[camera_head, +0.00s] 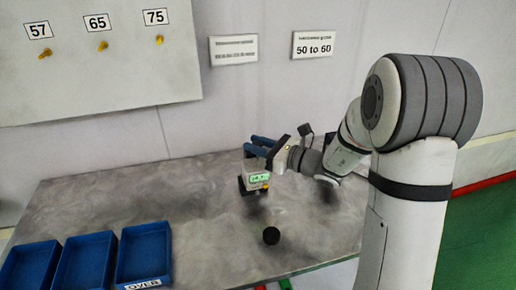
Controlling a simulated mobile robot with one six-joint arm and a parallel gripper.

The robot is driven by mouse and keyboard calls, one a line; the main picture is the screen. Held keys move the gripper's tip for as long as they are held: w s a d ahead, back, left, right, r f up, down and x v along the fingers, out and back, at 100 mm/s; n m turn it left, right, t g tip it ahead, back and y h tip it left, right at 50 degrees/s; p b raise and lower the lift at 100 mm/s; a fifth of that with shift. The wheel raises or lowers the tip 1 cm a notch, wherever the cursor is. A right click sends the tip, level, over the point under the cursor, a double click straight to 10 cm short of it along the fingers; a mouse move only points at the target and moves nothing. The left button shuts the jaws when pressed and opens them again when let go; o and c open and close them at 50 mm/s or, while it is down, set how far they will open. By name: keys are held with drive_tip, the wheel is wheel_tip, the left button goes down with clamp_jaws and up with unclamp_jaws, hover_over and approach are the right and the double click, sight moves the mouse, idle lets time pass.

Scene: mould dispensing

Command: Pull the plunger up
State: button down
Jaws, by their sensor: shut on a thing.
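The display's digits are too small to read surely. My gripper (258,146) reaches in from the right, with its blue fingers at the top of the device. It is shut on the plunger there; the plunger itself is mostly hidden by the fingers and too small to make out. I cannot tell how far up it stands.
Blue trays (145,252) stand at the front left, one labelled OVER. A board (100,60) with numbered pegs hangs behind. The table left of the device is clear.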

drive_tip(key=c, duration=1.2)
unclamp_jaws()
drive_tip(key=shift+d, duration=0.1)
drive_tip(key=b+v, duration=0.1)
drive_tip(key=v, duration=0.6)
drive_tip(key=shift+d, duration=0.3)
drive_tip(key=shift+s, duration=0.2)
